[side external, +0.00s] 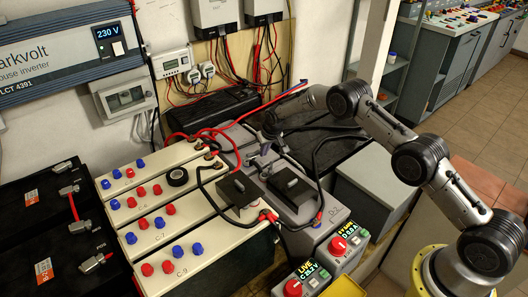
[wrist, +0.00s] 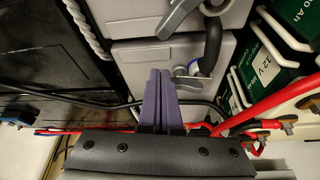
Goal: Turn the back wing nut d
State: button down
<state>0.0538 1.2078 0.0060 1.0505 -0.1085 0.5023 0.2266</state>
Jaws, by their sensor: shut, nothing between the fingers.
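In the wrist view, a small grey wing nut (wrist: 188,70) sits on the grey battery case (wrist: 140,62), beside the end of a black cable. My gripper (wrist: 160,74) has its two purple fingers together, with nothing between them. The fingertips lie just left of this wing nut in the picture; I cannot tell whether they touch it. A second, larger-looking grey wing nut (wrist: 185,18) shows at the top edge. In the side external view, my gripper (side external: 264,148) is low over the back of the grey battery (side external: 308,206), and the wing nut there is hard to make out.
Black cables (side external: 325,150) loop over the grey battery. Cream battery blocks (side external: 150,215) with red and blue caps lie left. A red cable (wrist: 245,112) crosses beside the fingers, and a black surface (wrist: 45,65) lies left in the wrist view.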

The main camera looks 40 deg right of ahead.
aim_at(254, 152)
dwell(0.9)
jog(key=shift+s+a, duration=0.1)
jog(key=shift+a, duration=0.65)
jog(key=c, duration=1.5)
grip_release()
jog(key=v, duration=0.9)
jog(key=shift+d+r, duration=0.15)
jog(key=shift+r, duration=0.1)
jog(key=shift+c, duration=0.2)
jog(key=o, duration=0.7)
jog(key=shift+n, duration=0.4)
jog(key=r, duration=0.2)
jog(key=a+r, duration=0.1)
jog(key=r, duration=0.1)
jog(key=shift+a, duration=0.15)
jog(key=shift+o, duration=1.2)
jog(key=o, duration=0.6)
jog(key=x, duration=0.3)
jog(key=shift+w+a+f, duration=0.1)
jog(key=shift+w, duration=0.1)
jog(key=x, duration=1)
jog(key=shift+w+a+f, duration=0.1)
jog(key=shift+w, duration=0.1)
